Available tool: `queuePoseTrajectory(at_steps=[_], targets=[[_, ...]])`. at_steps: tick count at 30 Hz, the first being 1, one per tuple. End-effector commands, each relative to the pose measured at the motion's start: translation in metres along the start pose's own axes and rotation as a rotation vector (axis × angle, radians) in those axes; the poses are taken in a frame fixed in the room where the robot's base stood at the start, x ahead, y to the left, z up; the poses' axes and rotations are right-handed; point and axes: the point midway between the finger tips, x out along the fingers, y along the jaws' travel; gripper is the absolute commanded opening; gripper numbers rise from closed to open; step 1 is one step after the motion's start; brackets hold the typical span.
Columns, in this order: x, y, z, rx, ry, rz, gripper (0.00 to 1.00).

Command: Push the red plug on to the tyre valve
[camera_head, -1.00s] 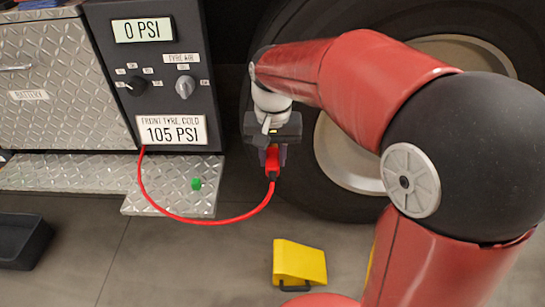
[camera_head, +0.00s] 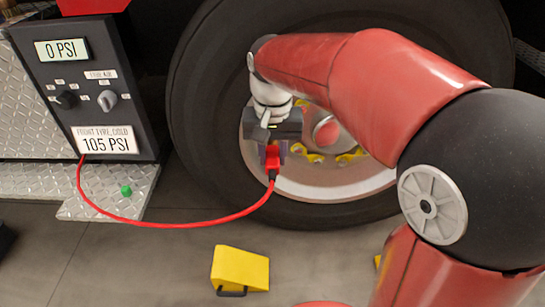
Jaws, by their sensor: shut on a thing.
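My gripper (camera_head: 272,150) is shut on the red plug (camera_head: 272,160), with the red hose (camera_head: 180,222) hanging from its lower end and curving left to the control panel. The gripper is in front of the lower left part of the wheel rim. The tyre (camera_head: 205,130) is large and black. The tyre valve cannot be made out; my gripper and arm cover part of the rim (camera_head: 330,190). The panel (camera_head: 90,100) shows 0 PSI above and a label reading front tyre, cold, 105 PSI.
A yellow wheel chock (camera_head: 240,269) lies on the floor below the tyre. A small green cap (camera_head: 126,190) sits on the metal step (camera_head: 100,208) at left. Yellow pieces (camera_head: 346,159) show on the wheel hub. Grey floor is clear around the chock.

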Motion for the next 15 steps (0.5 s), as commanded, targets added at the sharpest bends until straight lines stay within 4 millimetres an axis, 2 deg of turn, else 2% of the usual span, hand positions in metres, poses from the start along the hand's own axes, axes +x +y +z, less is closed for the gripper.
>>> queuePoseTrajectory(at_steps=[9,15], targets=[[-0.001,0.000,-0.031,0.001,0.000,0.001,0.07],[-0.001,0.000,-0.041,-0.001,0.000,0.000,0.07]])
